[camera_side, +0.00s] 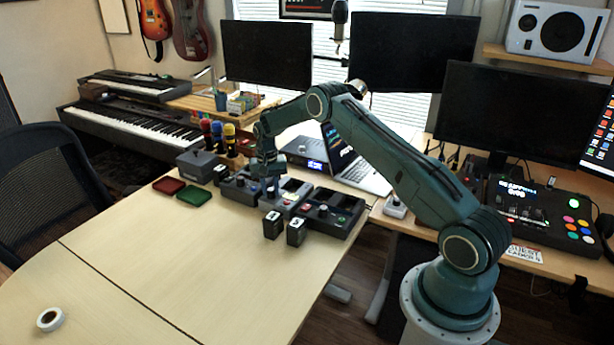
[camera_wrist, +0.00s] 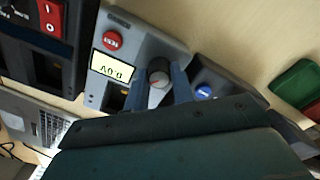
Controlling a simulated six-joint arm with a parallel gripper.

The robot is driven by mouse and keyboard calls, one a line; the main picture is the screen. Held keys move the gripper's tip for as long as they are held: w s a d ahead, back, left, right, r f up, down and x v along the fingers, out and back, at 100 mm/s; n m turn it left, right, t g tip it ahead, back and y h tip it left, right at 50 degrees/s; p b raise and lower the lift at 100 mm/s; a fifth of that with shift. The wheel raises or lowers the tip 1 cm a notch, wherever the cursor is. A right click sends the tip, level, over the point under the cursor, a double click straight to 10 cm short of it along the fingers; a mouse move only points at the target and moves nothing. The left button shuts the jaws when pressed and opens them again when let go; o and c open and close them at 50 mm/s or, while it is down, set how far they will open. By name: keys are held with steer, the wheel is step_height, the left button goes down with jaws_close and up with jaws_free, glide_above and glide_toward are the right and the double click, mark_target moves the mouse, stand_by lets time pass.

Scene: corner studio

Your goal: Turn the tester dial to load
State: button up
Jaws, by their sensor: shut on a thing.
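The tester (camera_side: 290,194) is a grey box in the middle of a row of three devices on the wooden table. In the wrist view the tester (camera_wrist: 150,38) shows a red button (camera_wrist: 113,40), a pale display (camera_wrist: 113,68) reading 0.0V upside down, and a dark dial (camera_wrist: 159,68) with a grey top. My gripper (camera_side: 268,182) reaches down over the tester in the side view, hiding the dial there. In the wrist view my gripper (camera_wrist: 160,82) has its two blue-grey fingers shut on the dial, one on each side. The dial's setting marks are not readable.
A device with a blue button (camera_wrist: 204,91) stands close on one side, and a black device with a red switch (camera_side: 332,211) on the other. Two dark batteries (camera_side: 284,228) stand in front. Red (camera_side: 168,185) and green (camera_side: 195,196) trays lie left. The front table is mostly clear.

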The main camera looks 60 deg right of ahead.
mark_target(269, 189)
steer(key=shift+m, duration=1.2)
steer(key=o, duration=1)
steer(key=shift+r, duration=0.15)
step_height(269, 189, up, 14)
steer(key=shift+w+f, duration=0.15)
steer(key=shift+f, duration=0.05)
